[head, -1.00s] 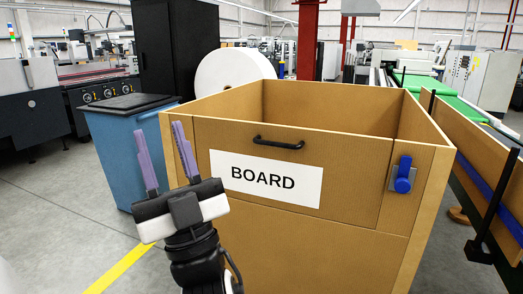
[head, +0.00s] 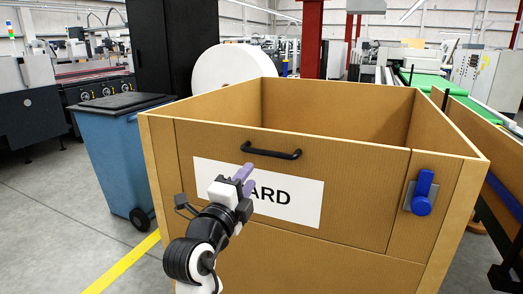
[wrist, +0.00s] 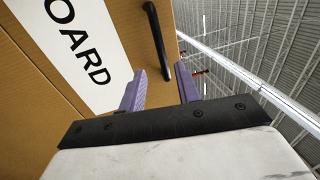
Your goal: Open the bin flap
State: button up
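The brown bin's front flap (head: 345,195) is closed, upright and flush with the front. It carries a black bar handle (head: 271,153) near its top edge and a white BOARD label (head: 300,203). A blue latch (head: 422,192) is on the front panel right of the flap, its lever pointing up. My gripper (head: 250,178) is in front of the label, just below the handle's left end, and covers the first letters. In the wrist view my gripper (wrist: 160,70) is open and empty, with the handle (wrist: 156,38) ahead, roughly in line with the gap between the purple fingers.
A blue wheeled bin with a black lid (head: 122,150) stands left of the board bin. A large white roll (head: 232,75) and a black cabinet (head: 165,45) are behind. A conveyor with a green belt (head: 440,85) runs along the right. Floor is clear at front left.

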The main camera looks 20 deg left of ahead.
aim_at(265, 153)
jog(key=w+p, duration=0.1)
jog(key=w, duration=0.2)
jog(key=w+r+p, duration=0.1)
jog(key=w, duration=0.2)
jog(key=w+r+p, duration=0.1)
jog(key=w, duration=0.2)
jog(key=shift+w+d, duration=0.15)
jog(key=shift+w, duration=0.25)
jog(key=shift+w+p, duration=0.3)
jog(key=shift+w, duration=0.4)
jog(key=shift+c, duration=0.4)
grip_shut()
